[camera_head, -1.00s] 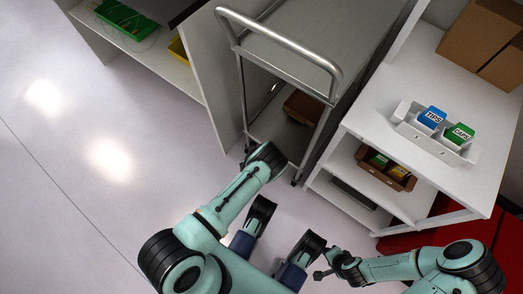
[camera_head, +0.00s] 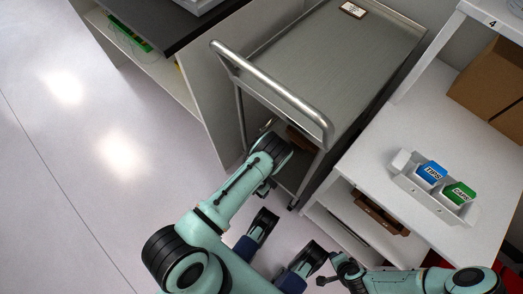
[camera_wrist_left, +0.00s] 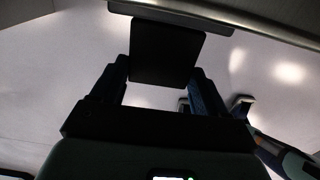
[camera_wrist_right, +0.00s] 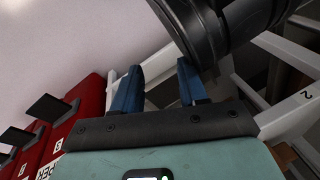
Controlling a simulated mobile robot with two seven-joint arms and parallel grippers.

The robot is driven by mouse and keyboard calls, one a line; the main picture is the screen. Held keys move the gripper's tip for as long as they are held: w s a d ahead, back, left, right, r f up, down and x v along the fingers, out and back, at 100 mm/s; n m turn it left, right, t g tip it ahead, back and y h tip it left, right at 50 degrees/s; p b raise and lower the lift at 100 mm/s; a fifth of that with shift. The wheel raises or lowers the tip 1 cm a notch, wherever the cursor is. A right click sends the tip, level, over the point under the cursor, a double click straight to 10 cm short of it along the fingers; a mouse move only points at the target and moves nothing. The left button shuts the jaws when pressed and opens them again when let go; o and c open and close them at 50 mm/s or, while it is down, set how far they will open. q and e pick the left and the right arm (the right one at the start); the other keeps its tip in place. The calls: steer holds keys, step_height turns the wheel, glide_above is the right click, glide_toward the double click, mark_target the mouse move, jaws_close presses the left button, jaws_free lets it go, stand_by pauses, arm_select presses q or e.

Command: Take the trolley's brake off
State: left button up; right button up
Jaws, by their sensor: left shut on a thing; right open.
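The metal trolley (camera_head: 335,50) stands between a grey-sided cabinet and a white shelf unit, its tubular handle (camera_head: 272,92) facing me. My left gripper reaches down low by the trolley's near end, mostly hidden behind its own wrist in the head view. In the left wrist view my left gripper (camera_wrist_left: 160,90) is shut on a dark square plate (camera_wrist_left: 166,52), which looks like the brake pedal; a metal edge lies just beyond it. Whether the brake is on or off cannot be told. My right gripper (camera_wrist_right: 160,85) is open and empty, away from the trolley.
The white shelf unit (camera_head: 420,130) stands close on the trolley's right, with a holder of blue and green boxes (camera_head: 432,172) on top. The cabinet (camera_head: 215,85) stands close on its left. Red numbered bins (camera_wrist_right: 85,110) show in the right wrist view. Floor at left is clear.

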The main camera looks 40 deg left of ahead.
arm_select(q)
steer(key=shift+r, duration=0.1)
arm_select(e)
steer(key=shift+s, duration=0.1)
arm_select(q)
steer(key=o, duration=1.5)
step_height(320, 180, up, 3)
steer(key=shift+r+p, duration=0.15)
steer(key=shift+p, duration=0.55)
step_height(320, 180, up, 4)
steer(key=shift+f+p, duration=0.2)
steer(key=shift+p, duration=0.45)
steer(key=shift+r, duration=0.35)
arm_select(e)
steer(key=r, duration=0.1)
steer(key=a+r, duration=0.1)
steer(key=r, duration=0.2)
steer(key=shift+w+a+r, duration=0.15)
steer(key=shift+w+a, duration=0.15)
